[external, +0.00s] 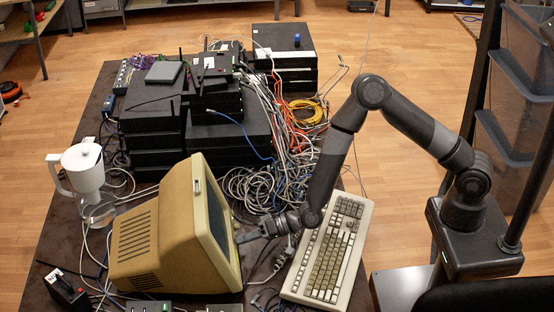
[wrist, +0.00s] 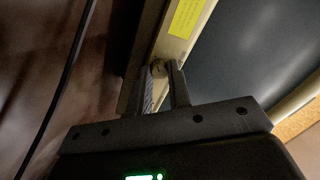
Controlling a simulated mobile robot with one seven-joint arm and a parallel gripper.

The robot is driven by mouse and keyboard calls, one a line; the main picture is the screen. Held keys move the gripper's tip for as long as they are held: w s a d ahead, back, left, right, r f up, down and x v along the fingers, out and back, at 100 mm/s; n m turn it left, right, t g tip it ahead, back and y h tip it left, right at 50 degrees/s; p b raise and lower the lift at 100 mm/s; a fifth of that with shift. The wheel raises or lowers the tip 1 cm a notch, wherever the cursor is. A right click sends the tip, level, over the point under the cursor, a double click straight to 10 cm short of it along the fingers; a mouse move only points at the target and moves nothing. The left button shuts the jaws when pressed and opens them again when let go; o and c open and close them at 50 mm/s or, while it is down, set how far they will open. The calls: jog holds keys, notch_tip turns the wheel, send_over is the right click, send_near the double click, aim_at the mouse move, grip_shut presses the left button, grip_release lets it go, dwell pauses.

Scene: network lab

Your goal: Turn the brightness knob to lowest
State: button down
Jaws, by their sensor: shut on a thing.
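The beige monitor (external: 160,238) stands on the dark table, its dark screen facing right towards my arm. In the wrist view its screen (wrist: 255,50) fills the upper right. A small round knob (wrist: 158,68) sits on the monitor's beige front frame, below a yellow label (wrist: 188,18). My gripper (wrist: 163,80) has one finger on each side of the knob and is shut on it. In the external view my gripper (external: 243,238) reaches the monitor's front near its lower edge; the knob is hidden there.
A beige keyboard (external: 328,250) lies right of the monitor, below my forearm. Tangled cables (external: 255,188) and stacked black network boxes (external: 155,125) fill the table behind. A dark cable (wrist: 62,85) crosses the wrist view's left side.

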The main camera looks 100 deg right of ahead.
jog(key=shift+f, duration=0.1)
dwell(0.3)
jog(key=c, duration=1.3)
grip_release()
jog(key=v, duration=1.1)
jog(key=shift+a, duration=0.1)
